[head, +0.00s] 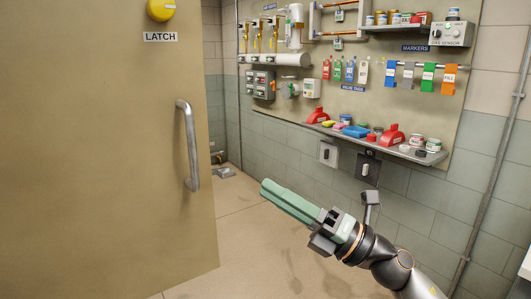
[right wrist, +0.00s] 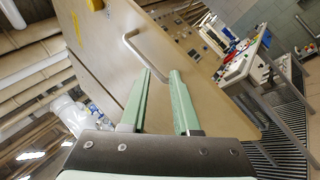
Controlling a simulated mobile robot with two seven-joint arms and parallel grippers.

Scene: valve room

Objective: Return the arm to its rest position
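My right gripper (head: 266,190) reaches in from the lower right of the head view, in front of the tiled wall and above the floor. Its long green fingers point up and to the left, towards the door side. In the right wrist view the two fingers of this gripper (right wrist: 160,76) stand apart with nothing between them. My left gripper and left arm are not in view.
A tan door (head: 90,170) with a metal handle (head: 189,146) fills the left, apart from the gripper. A shelf (head: 350,139) with red items and jars, and a board with tags (head: 350,72), line the wall behind. The floor (head: 240,230) between is clear.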

